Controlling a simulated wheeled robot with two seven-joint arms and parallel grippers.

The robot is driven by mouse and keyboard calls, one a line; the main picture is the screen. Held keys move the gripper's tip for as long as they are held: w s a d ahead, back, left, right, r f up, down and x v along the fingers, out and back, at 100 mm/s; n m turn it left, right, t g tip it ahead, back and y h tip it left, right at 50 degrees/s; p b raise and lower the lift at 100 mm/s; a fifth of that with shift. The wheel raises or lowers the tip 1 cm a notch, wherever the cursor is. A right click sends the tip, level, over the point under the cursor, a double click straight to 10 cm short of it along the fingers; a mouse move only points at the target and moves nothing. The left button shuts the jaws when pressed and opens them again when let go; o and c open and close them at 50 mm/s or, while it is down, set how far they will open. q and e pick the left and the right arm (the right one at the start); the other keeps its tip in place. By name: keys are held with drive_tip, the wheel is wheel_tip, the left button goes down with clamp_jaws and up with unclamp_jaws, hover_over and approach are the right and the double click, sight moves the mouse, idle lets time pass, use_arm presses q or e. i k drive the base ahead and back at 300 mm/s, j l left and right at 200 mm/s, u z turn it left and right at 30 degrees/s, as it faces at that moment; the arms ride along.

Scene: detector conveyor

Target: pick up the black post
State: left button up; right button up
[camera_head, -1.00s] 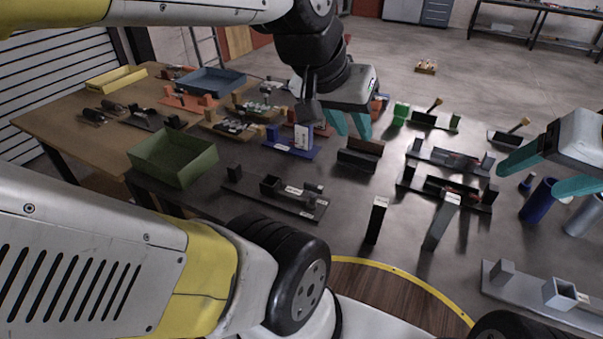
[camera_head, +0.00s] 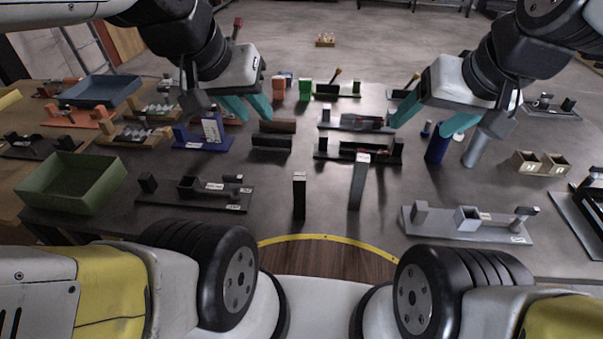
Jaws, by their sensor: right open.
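The black post (camera_head: 299,198) stands upright near the front middle of the dark table, with a pale label on its top. A grey post (camera_head: 358,182) stands close to its right, slightly tilted. My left gripper (camera_head: 256,118) is above the table, further back and to the left of the black post, with its teal fingers apart and nothing between them. My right gripper (camera_head: 421,130) is further back and to the right of both posts. Its teal fingers are wide apart and empty. Neither gripper touches the black post.
A dark fixture (camera_head: 195,193) lies left of the posts and a light grey fixture (camera_head: 468,224) lies to the right. A green bin (camera_head: 70,184) stands at left. Table around the black post is clear.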

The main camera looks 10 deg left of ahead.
sight(299, 178)
drive_tip(key=k+j, duration=0.2)
drive_tip(key=j, duration=0.2)
drive_tip(key=k+j, duration=0.2)
drive_tip(key=j, duration=0.25)
drive_tip(key=k+j, duration=0.2)
drive_tip(key=j, duration=0.2)
drive_tip(key=z, duration=0.05)
